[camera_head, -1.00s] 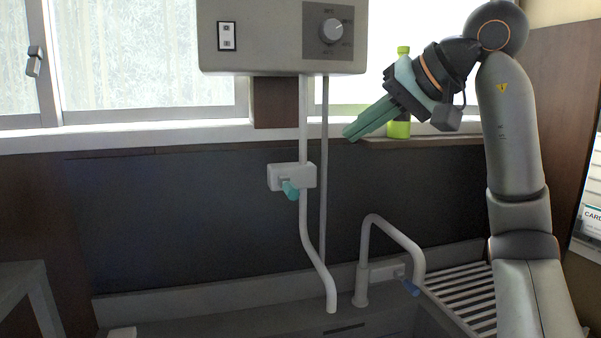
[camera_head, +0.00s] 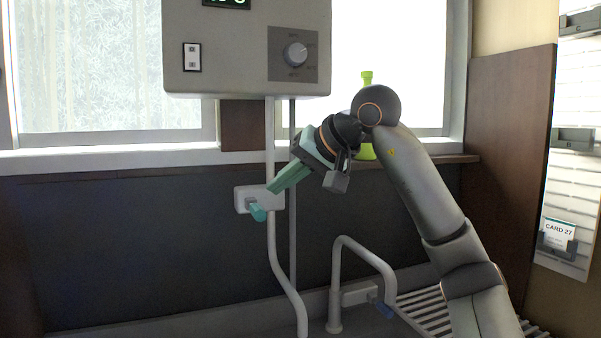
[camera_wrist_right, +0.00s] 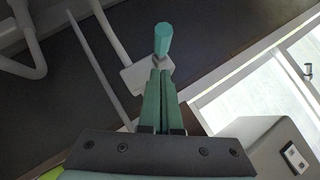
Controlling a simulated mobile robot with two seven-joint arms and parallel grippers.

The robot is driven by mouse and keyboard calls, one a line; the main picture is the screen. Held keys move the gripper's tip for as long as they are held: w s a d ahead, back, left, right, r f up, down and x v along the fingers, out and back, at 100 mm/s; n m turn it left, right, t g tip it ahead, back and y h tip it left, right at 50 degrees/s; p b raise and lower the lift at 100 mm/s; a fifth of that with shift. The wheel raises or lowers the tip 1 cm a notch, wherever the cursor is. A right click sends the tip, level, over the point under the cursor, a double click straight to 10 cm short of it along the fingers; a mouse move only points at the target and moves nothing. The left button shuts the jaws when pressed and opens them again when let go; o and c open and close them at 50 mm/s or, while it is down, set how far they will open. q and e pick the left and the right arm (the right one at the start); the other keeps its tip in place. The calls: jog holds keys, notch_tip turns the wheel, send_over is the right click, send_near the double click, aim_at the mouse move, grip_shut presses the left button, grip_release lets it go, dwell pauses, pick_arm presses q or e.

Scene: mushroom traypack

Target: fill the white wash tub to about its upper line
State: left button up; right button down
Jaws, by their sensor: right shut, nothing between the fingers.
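A water heater (camera_head: 246,60) with a dial and a small switch panel hangs on the wall. Below it, a white valve block (camera_head: 246,199) on the pipe carries a teal lever (camera_head: 257,212). My right gripper (camera_head: 272,187) is shut and empty, with its green fingers close to the lever. In the right wrist view, the shut fingertips (camera_wrist_right: 161,74) point at the teal lever (camera_wrist_right: 163,38); whether they touch it I cannot tell. The outlet pipe (camera_head: 298,310) runs down to the sink. The white wash tub cannot be made out in these frames. My left gripper is not in view.
A green bottle (camera_head: 366,78) stands on the window sill behind my right arm. A card reading "CARD 27" (camera_head: 559,230) hangs at right.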

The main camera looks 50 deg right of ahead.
aim_at(255, 209)
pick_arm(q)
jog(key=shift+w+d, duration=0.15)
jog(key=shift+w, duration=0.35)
pick_arm(e)
jog(key=shift+w+a+f, duration=0.15)
jog(key=shift+a+f, duration=0.2)
jog(key=shift+f, duration=0.2)
jog(key=shift+w+a+f, duration=0.15)
jog(key=shift+a+f, duration=0.2)
jog(key=shift+f, duration=0.2)
pick_arm(q)
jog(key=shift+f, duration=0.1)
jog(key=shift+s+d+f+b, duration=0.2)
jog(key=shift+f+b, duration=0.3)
jog(key=shift+b, duration=0.4)
pick_arm(e)
jog(key=shift+s+f+t, duration=0.15)
jog(key=shift+f+t, duration=0.2)
jog(key=shift+t, duration=0.05)
